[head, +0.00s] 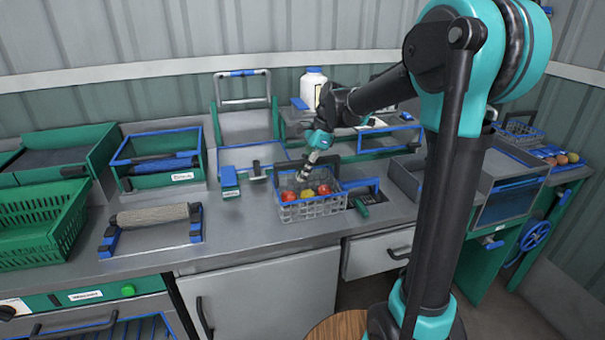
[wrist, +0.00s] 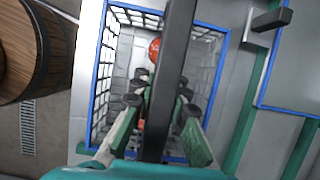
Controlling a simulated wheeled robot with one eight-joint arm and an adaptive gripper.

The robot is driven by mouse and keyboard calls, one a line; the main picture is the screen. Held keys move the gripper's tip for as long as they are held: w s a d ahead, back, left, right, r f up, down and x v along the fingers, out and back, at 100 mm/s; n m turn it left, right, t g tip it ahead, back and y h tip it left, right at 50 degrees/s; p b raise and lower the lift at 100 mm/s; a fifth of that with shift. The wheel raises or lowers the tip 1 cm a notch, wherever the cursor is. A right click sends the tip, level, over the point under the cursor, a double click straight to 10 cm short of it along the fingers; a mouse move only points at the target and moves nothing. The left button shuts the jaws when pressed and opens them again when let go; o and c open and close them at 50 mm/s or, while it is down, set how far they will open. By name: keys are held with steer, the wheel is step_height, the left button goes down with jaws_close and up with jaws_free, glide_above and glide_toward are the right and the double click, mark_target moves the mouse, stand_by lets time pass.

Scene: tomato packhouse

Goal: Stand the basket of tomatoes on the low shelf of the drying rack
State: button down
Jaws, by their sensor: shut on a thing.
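The basket (head: 300,213) is a grey wire basket with a blue rim, on or just above the metal counter near its front edge. Red tomatoes (head: 323,190) and a yellow one (head: 308,193) lie in it. My gripper (head: 305,174) reaches down over the basket from above. In the wrist view, the basket (wrist: 102,85) is below my gripper (wrist: 160,105), whose fingers are on both sides of its dark handle (wrist: 180,55) and shut on it. The handle and fingers hide part of the inside, where a red tomato (wrist: 154,50) shows. I cannot surely identify the drying rack.
A blue wire rack (head: 110,330) is low at the bottom left. Green crates (head: 35,235) and a roller (head: 150,214) stand on the left of the counter (head: 235,235). A white bottle (head: 313,85) is behind the basket. A wooden barrel (wrist: 35,50) is at the left in the wrist view.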

steer(key=c, duration=1.5)
jaws_free()
steer(key=shift+r, duration=0.1)
